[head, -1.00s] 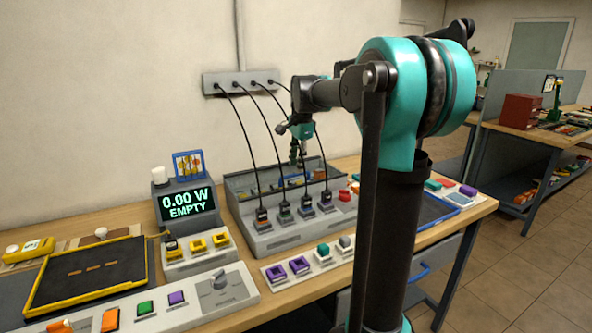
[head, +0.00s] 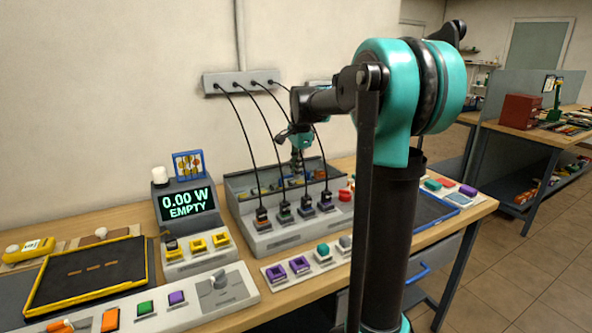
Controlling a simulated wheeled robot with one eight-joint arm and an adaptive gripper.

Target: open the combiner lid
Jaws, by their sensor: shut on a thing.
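The combiner (head: 280,236) is a grey box on the bench, with several black cables plugged into its front. Behind the plugs is a low-walled section with small coloured parts inside. My gripper (head: 297,170) points down over the rear of this section, below the teal wrist. It is shut on what appears to be the combiner lid, but the contact is small and partly lost behind cables. The lid's outline and its angle cannot be made out clearly.
Black cables rise beside my gripper to a grey wall strip (head: 240,80). A display (head: 187,205) reading "0.00 W EMPTY" stands left of the combiner. Purple and teal blocks sit in front. A blue-edged dark tray (head: 433,212) lies right, partly behind my arm.

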